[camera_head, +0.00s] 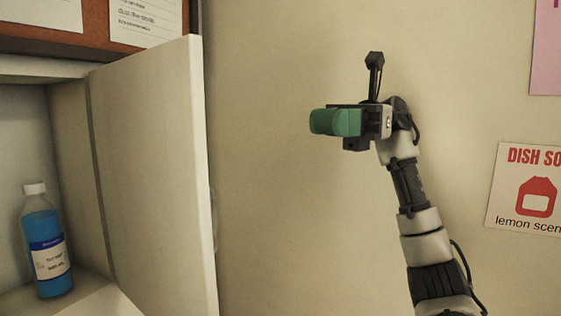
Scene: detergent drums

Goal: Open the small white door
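The small white door (155,180) stands swung open at the left, hinged on the right side of a white wall cabinet (75,150). Its free edge points towards me and to the right. Part of a pale handle (214,218) shows past that edge. My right gripper (322,122), with green fingers, is in front of the wall to the right of the door, apart from it and pointing left. Its fingers overlap in this view, so their gap cannot be judged. I see nothing held in it. My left gripper is out of view.
A blue bottle (46,245) with a white cap stands inside the cabinet. A cork board (90,42) with papers hangs above. A dish soap poster (527,188) and a pink sheet (546,48) are on the right wall. The wall between door and gripper is bare.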

